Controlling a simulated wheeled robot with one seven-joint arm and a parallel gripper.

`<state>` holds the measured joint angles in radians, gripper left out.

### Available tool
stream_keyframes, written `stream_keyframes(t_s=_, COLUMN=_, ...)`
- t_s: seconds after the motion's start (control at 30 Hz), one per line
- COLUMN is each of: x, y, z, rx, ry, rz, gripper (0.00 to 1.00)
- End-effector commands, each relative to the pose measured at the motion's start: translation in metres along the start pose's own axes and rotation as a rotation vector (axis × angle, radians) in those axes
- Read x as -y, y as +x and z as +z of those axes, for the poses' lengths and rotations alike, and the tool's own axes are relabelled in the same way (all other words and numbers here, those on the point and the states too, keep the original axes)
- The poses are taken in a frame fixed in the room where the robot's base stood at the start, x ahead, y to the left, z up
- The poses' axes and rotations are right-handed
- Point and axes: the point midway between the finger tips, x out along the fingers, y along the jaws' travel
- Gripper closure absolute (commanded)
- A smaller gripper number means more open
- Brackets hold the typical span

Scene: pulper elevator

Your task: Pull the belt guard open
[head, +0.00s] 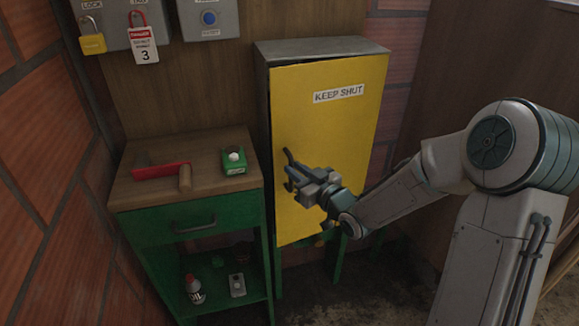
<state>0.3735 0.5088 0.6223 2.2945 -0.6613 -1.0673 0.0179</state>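The belt guard is a yellow door (330,125) labelled "KEEP SHUT" on the front of a grey cabinet (320,47) in the head view. The door stands nearly flush with the cabinet. A thin dark line shows along its top and left edges; I cannot tell whether it is slightly ajar. My gripper (291,172) is in front of the door's left part, near its left edge, beside a dark curved piece (288,156) that may be a handle or a finger. The fingers are too small and dark to tell open from shut, or whether they touch the door.
A wooden-topped green bench (197,225) stands left of the cabinet, holding a red-bladed tool (160,170) and a green button box (234,160). Its lower shelf holds a bottle (194,290) and a small grey box (237,285). A padlock (92,42) and danger tag (144,45) hang above.

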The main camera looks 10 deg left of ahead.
Motion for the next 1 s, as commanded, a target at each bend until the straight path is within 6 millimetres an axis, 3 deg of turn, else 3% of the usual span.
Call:
stream_keyframes(t_s=0.4, x=0.0040, y=0.0070, z=0.0005, rx=0.002, ry=0.001, rz=-0.001, gripper=0.82)
stream_keyframes(t_s=0.47, x=0.0040, y=0.0069, z=0.0005, rx=0.002, ry=0.001, rz=-0.001, gripper=0.99)
stream_keyframes(t_s=0.5, x=0.0042, y=0.0069, z=0.0005, rx=0.002, ry=0.001, rz=-0.002, gripper=1.00)
stream_keyframes(t_s=1.0, x=0.0050, y=0.0053, z=0.0007, rx=0.002, ry=0.001, rz=-0.009, gripper=1.00)
